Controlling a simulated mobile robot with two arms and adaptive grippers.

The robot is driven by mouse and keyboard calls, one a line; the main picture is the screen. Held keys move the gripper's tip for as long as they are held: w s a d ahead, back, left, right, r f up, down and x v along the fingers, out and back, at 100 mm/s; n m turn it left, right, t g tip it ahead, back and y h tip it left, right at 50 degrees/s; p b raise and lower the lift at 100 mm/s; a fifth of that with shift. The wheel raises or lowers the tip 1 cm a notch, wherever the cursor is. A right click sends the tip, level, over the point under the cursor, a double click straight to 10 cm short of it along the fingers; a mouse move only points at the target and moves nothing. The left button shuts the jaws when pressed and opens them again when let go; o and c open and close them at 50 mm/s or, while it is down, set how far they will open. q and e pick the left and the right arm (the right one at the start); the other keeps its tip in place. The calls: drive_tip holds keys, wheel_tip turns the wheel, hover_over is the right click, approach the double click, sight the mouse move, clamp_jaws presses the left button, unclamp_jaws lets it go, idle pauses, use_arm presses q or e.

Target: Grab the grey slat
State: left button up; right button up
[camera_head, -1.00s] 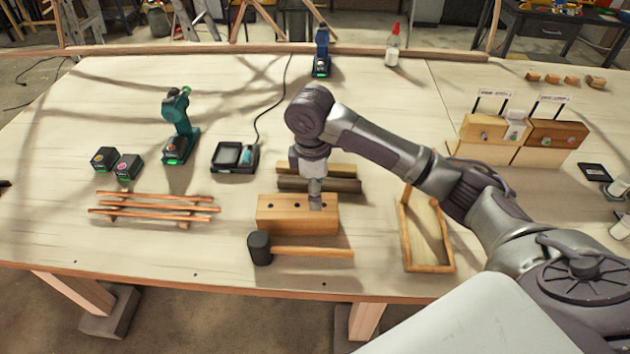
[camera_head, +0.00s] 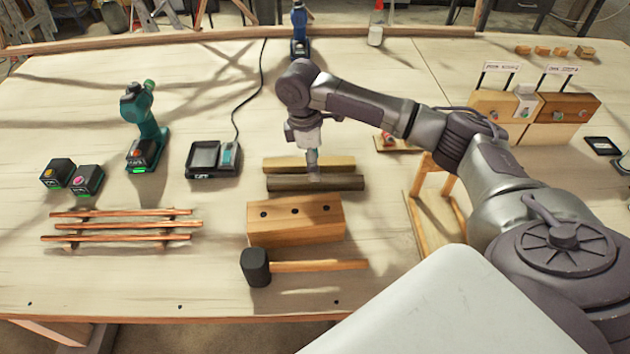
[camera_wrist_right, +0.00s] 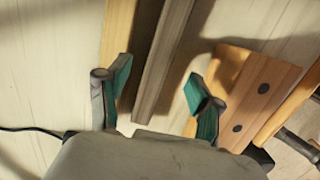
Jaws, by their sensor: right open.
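The grey slat (camera_head: 335,183) lies on the workbench beside a lighter yellowish slat (camera_head: 290,164), on the near side of it. In the right wrist view the grey slat (camera_wrist_right: 163,60) runs lengthwise between the two fingers, with the yellowish slat (camera_wrist_right: 117,30) by the left finger. My right gripper (camera_head: 313,172) points down over the slats; in the wrist view its teal-padded fingers (camera_wrist_right: 157,88) are apart, with nothing gripped. I cannot tell how far the fingertips are above the slat. My left gripper is not in view.
A wooden block with holes (camera_head: 295,221) stands just in front of the slats; it also shows near the right finger (camera_wrist_right: 262,88). A mallet (camera_head: 310,266) lies nearer. Copper-coloured strips (camera_head: 120,226), a charger (camera_head: 212,160) and a drill (camera_head: 145,125) are left. A wooden frame (camera_head: 416,228) is right.

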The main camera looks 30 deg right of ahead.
sight(316, 183)
wheel_tip(316, 183, down, 2)
drive_tip(key=shift+s+f+p, duration=0.15)
drive_tip(key=shift+p, duration=0.3)
wheel_tip(316, 183, down, 2)
drive_tip(key=shift+d+f, duration=0.1)
drive_tip(key=shift+f, duration=0.45)
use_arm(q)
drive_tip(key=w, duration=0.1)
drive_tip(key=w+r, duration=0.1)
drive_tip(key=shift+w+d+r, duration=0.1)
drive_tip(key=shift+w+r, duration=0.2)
use_arm(e)
clamp_jaws()
